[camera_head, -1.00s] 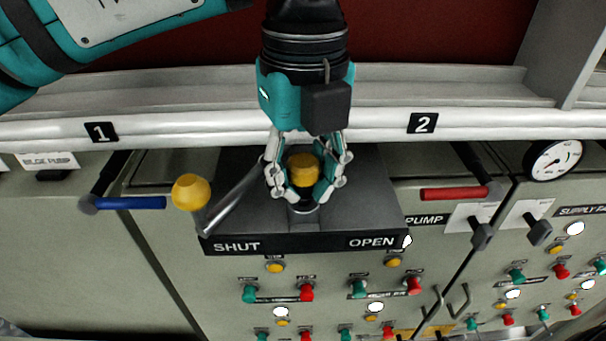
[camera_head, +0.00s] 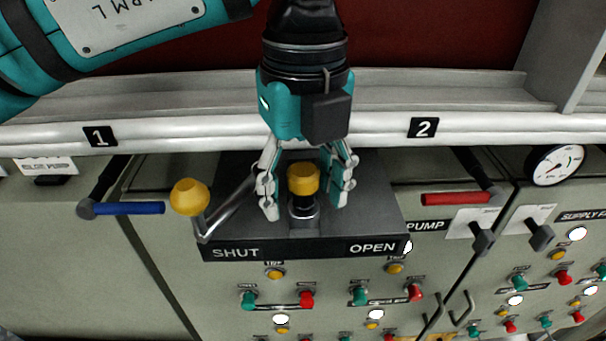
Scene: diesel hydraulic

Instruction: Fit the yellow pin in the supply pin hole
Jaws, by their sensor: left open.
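The yellow pin (camera_head: 303,179) has a yellow cap on a dark shaft. It stands upright at a grey metal collar (camera_head: 304,217) on the dark SHUT/OPEN block (camera_head: 365,213); how deep it sits in the hole cannot be told. My left gripper (camera_head: 305,198) points down over the pin with its fingers spread open, one on each side of the cap and apart from it. My right gripper is not in view.
A lever with a yellow knob (camera_head: 190,197) leans at the block's SHUT end. A blue handle (camera_head: 128,208) is at left, a red handle (camera_head: 455,199) at right. A white pipe (camera_head: 250,130) runs behind. Buttons cover the panel below.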

